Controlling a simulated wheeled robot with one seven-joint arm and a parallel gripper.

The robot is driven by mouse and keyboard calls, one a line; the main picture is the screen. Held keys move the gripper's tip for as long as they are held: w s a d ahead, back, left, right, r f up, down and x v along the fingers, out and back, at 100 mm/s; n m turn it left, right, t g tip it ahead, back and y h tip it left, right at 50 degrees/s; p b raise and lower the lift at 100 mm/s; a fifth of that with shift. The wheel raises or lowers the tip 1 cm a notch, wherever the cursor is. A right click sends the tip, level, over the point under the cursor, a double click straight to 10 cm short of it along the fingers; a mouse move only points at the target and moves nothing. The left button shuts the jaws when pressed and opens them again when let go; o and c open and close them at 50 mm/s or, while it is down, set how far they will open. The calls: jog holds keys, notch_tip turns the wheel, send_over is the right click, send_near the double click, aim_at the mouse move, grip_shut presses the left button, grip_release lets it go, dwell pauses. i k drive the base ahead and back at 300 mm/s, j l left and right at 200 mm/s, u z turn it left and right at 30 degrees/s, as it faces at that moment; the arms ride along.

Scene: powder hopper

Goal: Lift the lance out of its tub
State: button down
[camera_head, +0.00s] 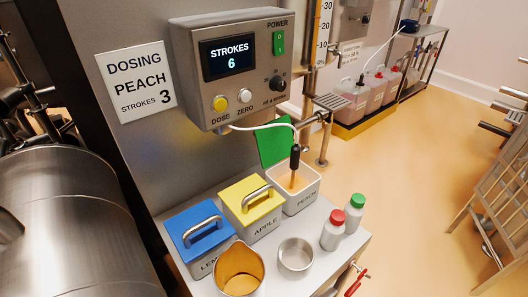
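The lance (295,158) has a black grip and stands upright in the white tub marked PEACH (304,199), its lower end inside the tub. A thin white hose runs from the lance's top to the underside of the dosing box (232,70). The tub is open and pale orange inside. A green lid (274,144) stands up behind it. My gripper is not in view.
The blue-lidded tub (195,230) and yellow-lidded APPLE tub (252,200) stand left of PEACH. A jug (240,270), steel bowl (296,255), red-capped bottle (333,232) and green-capped bottle (354,212) stand in front. The display reads STROKES 6; the sign (137,82) says PEACH, STROKES 3.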

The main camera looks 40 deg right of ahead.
aim_at(295, 155)
jog(key=j+z, duration=0.2)
jog(key=j, duration=0.4)
jog(key=k+j+z, duration=0.2)
jog(key=j, duration=0.35)
jog(key=j+z, duration=0.2)
jog(key=j, duration=0.4)
